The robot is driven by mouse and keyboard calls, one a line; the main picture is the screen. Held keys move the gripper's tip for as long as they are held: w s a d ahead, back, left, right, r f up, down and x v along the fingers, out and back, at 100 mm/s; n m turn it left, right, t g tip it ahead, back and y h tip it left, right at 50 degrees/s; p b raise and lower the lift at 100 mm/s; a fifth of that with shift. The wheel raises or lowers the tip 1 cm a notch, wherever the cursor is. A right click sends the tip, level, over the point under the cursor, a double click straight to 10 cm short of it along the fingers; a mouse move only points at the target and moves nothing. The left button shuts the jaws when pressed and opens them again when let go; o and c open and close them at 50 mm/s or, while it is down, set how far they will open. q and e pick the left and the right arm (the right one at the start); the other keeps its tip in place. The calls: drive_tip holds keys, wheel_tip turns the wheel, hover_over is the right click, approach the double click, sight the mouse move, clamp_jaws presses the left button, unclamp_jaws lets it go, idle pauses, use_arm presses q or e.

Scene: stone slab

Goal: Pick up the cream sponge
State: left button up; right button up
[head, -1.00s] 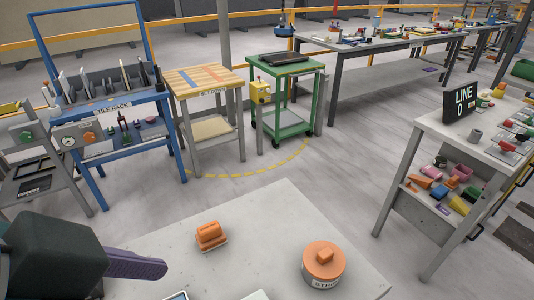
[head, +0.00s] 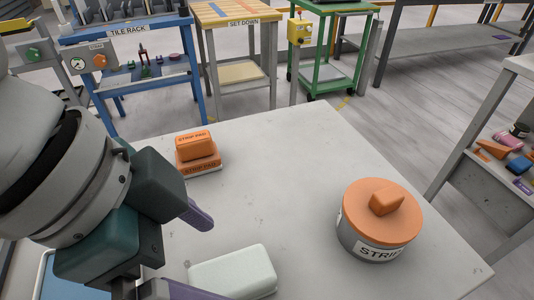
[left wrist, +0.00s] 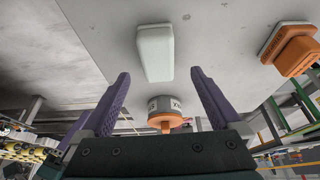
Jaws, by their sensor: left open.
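The cream sponge (head: 233,272), a pale rounded block, lies flat on the stone slab (head: 290,170) near the bottom of the head view. My left gripper (head: 190,252) comes in from the left, with its purple fingers apart just left of the sponge. In the left wrist view the sponge (left wrist: 155,52) shows beyond and between the spread fingertips of the gripper (left wrist: 161,74), apart from both. Nothing is between the fingers. My right gripper is in no view.
An orange strip pad (head: 198,152) sits at the slab's back left. A round tin with an orange knobbed lid (head: 381,218) stands right of the sponge. A blue-edged tray (head: 62,275) is partly hidden at lower left. The slab's middle is clear.

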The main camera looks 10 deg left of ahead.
sight(229, 275)
use_arm(q)
drive_tip(key=x, duration=0.3)
drive_tip(key=b+x, duration=0.1)
drive_tip(key=x, duration=0.2)
drive_tip(key=shift+s+f, duration=0.1)
drive_tip(key=shift+s, duration=0.1)
drive_tip(key=shift+c, duration=0.3)
clamp_jaws()
wheel_tip(229, 275, up, 20)
drive_tip(key=p, duration=0.5)
